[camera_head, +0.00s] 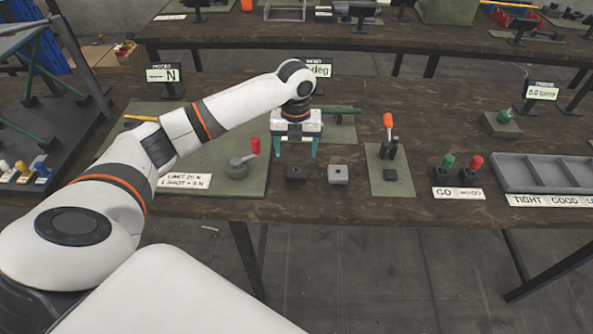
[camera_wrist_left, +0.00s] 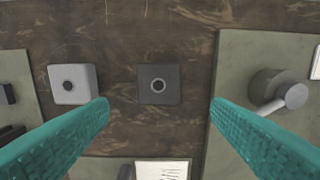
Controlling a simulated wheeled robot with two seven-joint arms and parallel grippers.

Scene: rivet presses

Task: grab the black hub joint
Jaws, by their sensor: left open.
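The black hub joint (camera_head: 295,173) is a small dark square block with a round hole on top. It sits on the brown wooden table near its front edge. In the left wrist view the black hub joint (camera_wrist_left: 159,84) lies between the two teal fingers, a little beyond their tips. My left gripper (camera_head: 297,150) is open and empty above and slightly behind the block, its fingers pointing down. The fingers also show in the left wrist view (camera_wrist_left: 160,108). My right gripper is not in view.
A light grey block (camera_head: 338,174) with a hole sits close to the right of the black one. A press with a red-knobbed lever (camera_head: 240,164) stands on a green mat to the left.

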